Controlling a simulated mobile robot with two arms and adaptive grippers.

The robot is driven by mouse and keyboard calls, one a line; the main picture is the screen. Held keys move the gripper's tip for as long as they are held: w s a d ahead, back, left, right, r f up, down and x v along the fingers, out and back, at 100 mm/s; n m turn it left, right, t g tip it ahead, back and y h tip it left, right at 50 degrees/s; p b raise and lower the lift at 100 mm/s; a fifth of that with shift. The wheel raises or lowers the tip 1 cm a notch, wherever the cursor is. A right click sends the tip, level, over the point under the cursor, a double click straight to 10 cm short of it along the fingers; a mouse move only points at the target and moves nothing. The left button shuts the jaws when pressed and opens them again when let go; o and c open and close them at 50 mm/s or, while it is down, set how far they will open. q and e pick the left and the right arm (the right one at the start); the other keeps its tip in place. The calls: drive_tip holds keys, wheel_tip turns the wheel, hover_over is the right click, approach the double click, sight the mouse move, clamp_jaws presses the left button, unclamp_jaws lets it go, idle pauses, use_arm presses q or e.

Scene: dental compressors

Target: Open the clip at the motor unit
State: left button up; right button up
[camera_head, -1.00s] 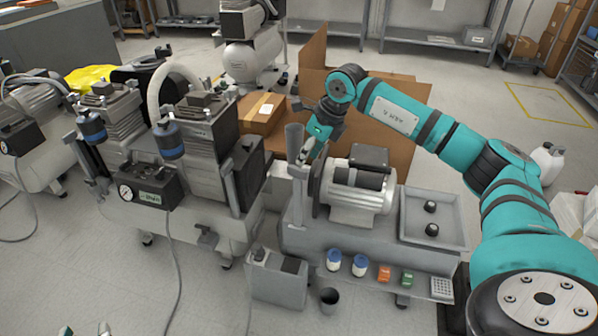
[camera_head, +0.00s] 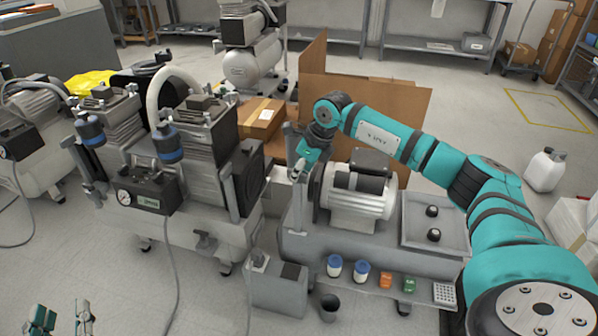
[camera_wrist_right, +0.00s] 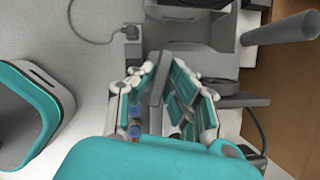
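The motor unit (camera_head: 358,200) is a light grey ribbed motor with a dark box on top, on a grey bench in the head view. A grey upright post (camera_head: 291,150) stands at its left. My right gripper (camera_head: 299,171) is beside the post, left of the motor, pointing down. In the right wrist view, a grey bar (camera_wrist_right: 159,80), perhaps the clip's lever, lies between the spread fingers of this gripper (camera_wrist_right: 164,68). A small gap seems to show on its right. The clip itself is not clear in the head view. My left gripper (camera_head: 62,316) is open and empty at the bottom left.
A compressor (camera_head: 205,150) with a gauge stands left of the bench. A tray (camera_head: 410,243) with two black knobs is right of the motor. A cardboard box (camera_head: 410,105) stands behind.

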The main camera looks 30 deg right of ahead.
clamp_jaws()
drive_tip(key=n+p, duration=0.2)
drive_tip(key=shift+d+r+n+g+y, duration=0.1)
drive_tip(key=shift+n+g+y, duration=0.3)
use_arm(q)
wheel_tip(320, 180, down, 8)
drive_tip(key=s+a+g+y, duration=0.1)
drive_tip(key=g, duration=0.4)
drive_tip(key=shift+a+y, duration=0.25)
drive_tip(key=shift+y, duration=0.15)
use_arm(e)
drive_tip(key=o, duration=0.6)
unclamp_jaws()
use_arm(q)
drive_tip(key=shift+s, duration=0.1)
use_arm(e)
drive_tip(key=v, duration=1.1)
drive_tip(key=shift+s+d+r, duration=0.1)
drive_tip(key=shift+d+r, duration=0.1)
drive_tip(key=shift+r, duration=0.15)
